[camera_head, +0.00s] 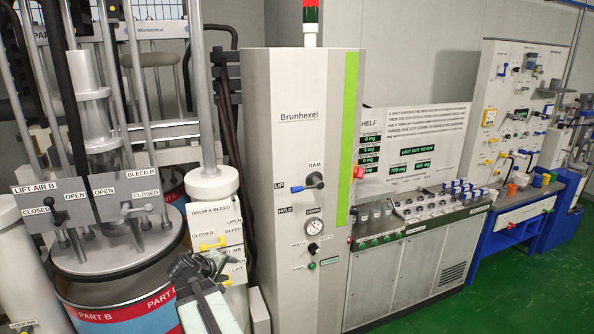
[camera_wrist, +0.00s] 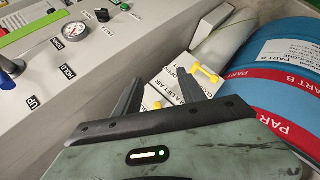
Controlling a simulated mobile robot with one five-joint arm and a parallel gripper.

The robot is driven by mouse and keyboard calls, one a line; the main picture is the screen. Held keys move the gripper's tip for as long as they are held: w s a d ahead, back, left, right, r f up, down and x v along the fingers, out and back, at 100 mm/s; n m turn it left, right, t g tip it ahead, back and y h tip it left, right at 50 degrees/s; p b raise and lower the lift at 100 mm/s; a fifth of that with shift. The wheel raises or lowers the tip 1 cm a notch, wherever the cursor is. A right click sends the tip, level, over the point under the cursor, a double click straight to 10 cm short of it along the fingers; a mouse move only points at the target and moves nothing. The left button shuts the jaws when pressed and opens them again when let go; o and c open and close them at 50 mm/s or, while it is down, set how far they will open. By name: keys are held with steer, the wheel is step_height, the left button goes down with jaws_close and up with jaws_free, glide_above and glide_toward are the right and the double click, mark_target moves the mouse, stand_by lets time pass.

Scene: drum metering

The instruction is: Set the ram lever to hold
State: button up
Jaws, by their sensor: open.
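The ram lever (camera_head: 314,180) is a black knob with a blue-tipped handle on the front of the tall grey Brunhexel cabinet (camera_head: 280,90). Its blue tip points left, at the UP label; HOLD is printed lower left and DOWN below. In the wrist view the lever (camera_wrist: 10,68) shows at the left edge, partly cut off, near the UP and HOLD labels. My gripper (camera_head: 197,263) is low and left of the lever, in front of the drum A bleed box. Its fingers (camera_wrist: 160,82) are apart with nothing between them, away from the lever.
A pressure gauge (camera_head: 312,228) and small knobs sit below the lever. The drum A box (camera_head: 218,222) with yellow handles is close to my gripper. A Part B drum (camera_head: 125,300) stands at the left. A control bench (camera_head: 405,260) stands right; green floor is open beyond.

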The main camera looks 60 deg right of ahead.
mark_target(295, 191)
steer(key=s+d+r+n+h+p, duration=0.1)
steer(key=s+d+r+h+p, duration=0.1)
steer(key=d+r, duration=0.4)
steer(key=s+d+r+n+h+p, duration=0.1)
steer(key=s+d+r+h+p, duration=0.1)
steer(key=s+d+r, duration=0.3)
steer(key=s+d+r+n+h+p, duration=0.1)
steer(key=s+d+r+h+p, duration=0.1)
steer(key=d+r, duration=0.7)
steer(key=shift+s+d+r+n, duration=0.25)
steer(key=shift+s+d+n, duration=0.15)
steer(key=shift+s+d, duration=0.25)
steer(key=shift+w+d+f, duration=0.2)
steer(key=shift+d, duration=0.2)
steer(key=b+x, duration=0.1)
steer(key=x, duration=0.6)
steer(key=shift+r, duration=0.1)
steer(key=shift+a, duration=0.1)
steer(key=shift+c, duration=0.3)
jaws_close()
